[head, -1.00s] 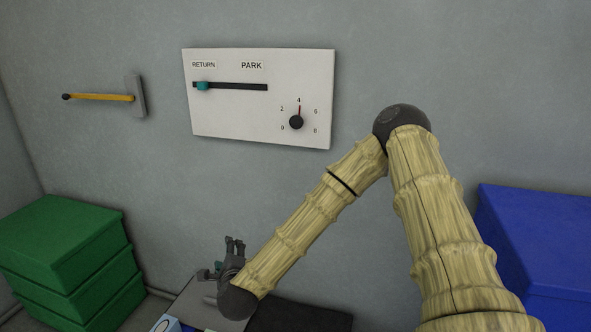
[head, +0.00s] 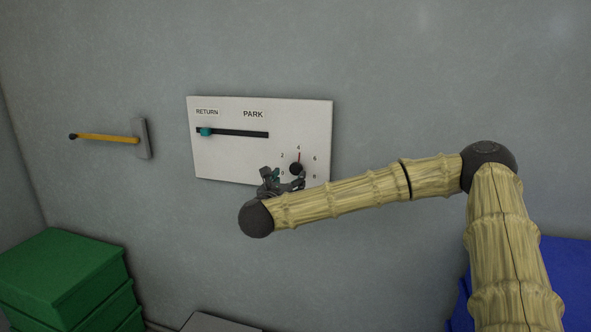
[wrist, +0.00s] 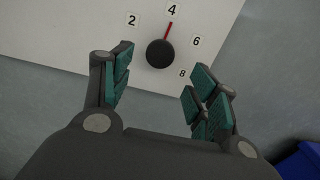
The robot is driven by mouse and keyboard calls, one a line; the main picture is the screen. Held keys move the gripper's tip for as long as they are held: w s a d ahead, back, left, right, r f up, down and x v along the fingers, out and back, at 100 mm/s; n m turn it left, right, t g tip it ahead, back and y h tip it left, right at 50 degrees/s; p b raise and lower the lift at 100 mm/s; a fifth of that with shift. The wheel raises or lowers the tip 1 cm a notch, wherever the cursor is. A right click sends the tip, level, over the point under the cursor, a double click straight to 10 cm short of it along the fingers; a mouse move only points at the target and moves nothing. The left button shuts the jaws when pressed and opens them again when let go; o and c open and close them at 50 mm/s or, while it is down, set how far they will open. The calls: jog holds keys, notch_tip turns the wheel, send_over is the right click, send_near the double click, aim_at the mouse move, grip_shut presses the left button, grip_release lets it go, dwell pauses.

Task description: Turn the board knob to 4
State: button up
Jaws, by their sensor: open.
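The white board (head: 232,165) hangs on the grey wall. Its black round knob (head: 296,168) sits at the lower right, among the numbers 0, 2, 4, 6 and 8. The knob's red pointer (wrist: 168,31) points at the 4 in the wrist view, where the knob (wrist: 160,53) also shows. My gripper (head: 283,176) is at the board's lower edge, just below and left of the knob in the head view. In the wrist view my gripper (wrist: 160,90) is open and empty, its teal-padded fingers apart, with the knob beyond and between them. No contact with the knob shows.
A slider with a teal handle (head: 206,132) is at its left end, under RETURN. A yellow lever (head: 108,138) is on the wall to the left. Green boxes (head: 62,265) stand lower left, and a blue box (head: 567,268) lower right, partly behind my arm.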

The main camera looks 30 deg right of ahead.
aim_at(295, 171)
jog(key=shift+p+x, duration=0.85)
jog(key=shift+x, duration=2.65)
jog(key=c, duration=1)
jog(key=shift+f+b, duration=0.1)
jog(key=shift+b, duration=0.2)
